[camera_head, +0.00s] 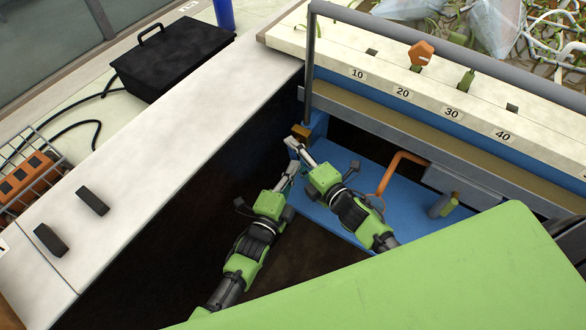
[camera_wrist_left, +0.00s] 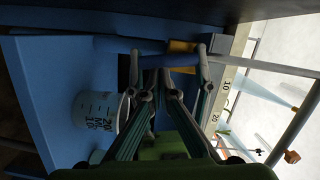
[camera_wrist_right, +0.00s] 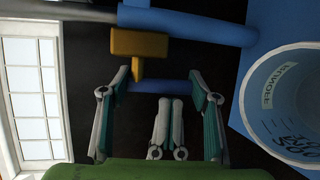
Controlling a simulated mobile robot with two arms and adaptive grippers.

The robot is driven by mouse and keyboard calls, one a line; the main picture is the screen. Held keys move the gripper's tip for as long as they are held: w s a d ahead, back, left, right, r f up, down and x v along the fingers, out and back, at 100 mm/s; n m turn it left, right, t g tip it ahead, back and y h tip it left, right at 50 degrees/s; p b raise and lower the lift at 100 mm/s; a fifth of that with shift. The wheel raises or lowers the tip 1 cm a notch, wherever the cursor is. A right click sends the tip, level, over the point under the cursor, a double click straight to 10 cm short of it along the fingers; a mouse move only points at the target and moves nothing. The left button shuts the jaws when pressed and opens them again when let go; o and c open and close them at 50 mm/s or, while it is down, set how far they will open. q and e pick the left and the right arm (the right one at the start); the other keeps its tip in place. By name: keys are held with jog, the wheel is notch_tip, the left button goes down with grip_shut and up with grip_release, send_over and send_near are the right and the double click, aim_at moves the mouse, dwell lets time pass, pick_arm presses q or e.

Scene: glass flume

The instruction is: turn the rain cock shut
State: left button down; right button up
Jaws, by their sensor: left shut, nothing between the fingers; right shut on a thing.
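The rain cock shows as a small yellow-orange block (camera_head: 301,131) at the blue corner post of the flume. In the right wrist view its yellow block (camera_wrist_right: 139,43) hangs under a blue pipe, with a short stem and a blue bar (camera_wrist_right: 160,87) below. My right gripper (camera_head: 292,143) is just below the yellow block, its fingers shut on the blue bar, which I take for the cock's lever. My left gripper (camera_head: 293,167) is shut and empty, close beside the right one. In the left wrist view the yellow block (camera_wrist_left: 182,46) shows beyond its fingers. The exact contact is hard to see.
A black case (camera_head: 172,58) is on the left counter.

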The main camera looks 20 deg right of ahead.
pick_arm(q)
jog(key=shift+w+a+f, duration=0.1)
jog(key=shift+w+a, duration=0.05)
jog(key=shift+w, duration=0.3)
pick_arm(e)
jog(key=shift+a, duration=0.1)
jog(key=o, duration=1.7)
jog(key=shift+c, duration=0.2)
